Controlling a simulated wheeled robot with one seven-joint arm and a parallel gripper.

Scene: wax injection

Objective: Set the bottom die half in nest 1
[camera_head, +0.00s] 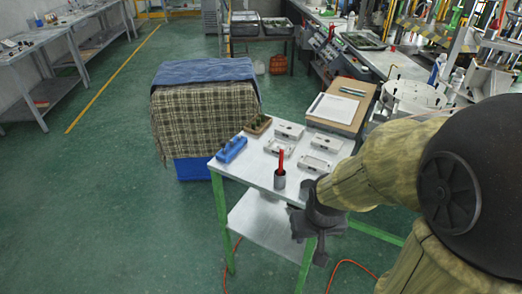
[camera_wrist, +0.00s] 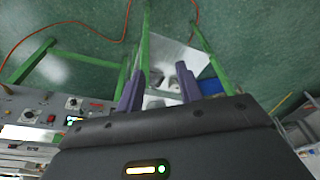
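Several grey metal die plates lie on the small green-legged table (camera_head: 255,180) in the head view: two at the back (camera_head: 290,130) (camera_head: 326,143) and two flatter, frame-like ones in front (camera_head: 278,147) (camera_head: 314,164). I cannot tell which is the bottom die half. No nest marked 1 can be made out. My gripper (camera_head: 312,238) hangs at the table's front right edge, apart from the plates. In the wrist view its two purple fingers (camera_wrist: 160,92) stand apart with nothing held between them; a green table leg and part of a pale surface show beyond them.
A dark cup with a red-handled tool (camera_head: 280,178), a blue block (camera_head: 231,149) and a brown tray (camera_head: 257,124) stand on the table. A board with white paper (camera_head: 333,107) lies behind. A cloth-covered blue bin (camera_head: 205,110) is left. A round fixture (camera_head: 415,95) is right.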

